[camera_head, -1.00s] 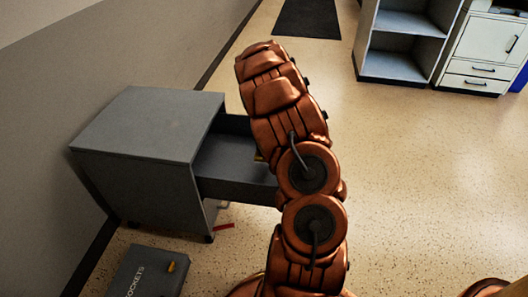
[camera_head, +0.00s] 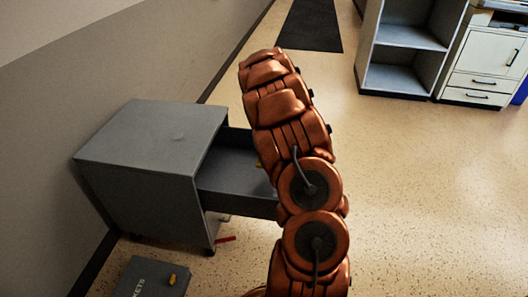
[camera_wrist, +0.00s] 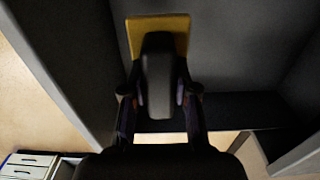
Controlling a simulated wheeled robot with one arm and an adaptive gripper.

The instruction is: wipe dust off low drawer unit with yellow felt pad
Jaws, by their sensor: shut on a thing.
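The low drawer unit (camera_head: 150,135) is grey and stands against the wall at left in the head view, its drawer (camera_head: 235,180) pulled open to the right. A faint pale mark shows on its top. The yellow felt pad (camera_wrist: 133,37) is at the top middle of the wrist view, against a dark grey surface, with a dark block in front of it. My gripper (camera_wrist: 160,92) is shut on the pad, a finger on each side of that block. In the head view my arm hides the gripper; only a bit of yellow (camera_head: 259,165) shows at the drawer. Contact with the surface is unclear.
A dark case (camera_head: 140,280) with a small orange item (camera_head: 172,279) on it lies on the floor at lower left. A red strip (camera_head: 225,239) lies beside the unit. A grey shelf (camera_head: 400,45) and a white cabinet (camera_head: 485,65) stand at upper right. The floor at right is clear.

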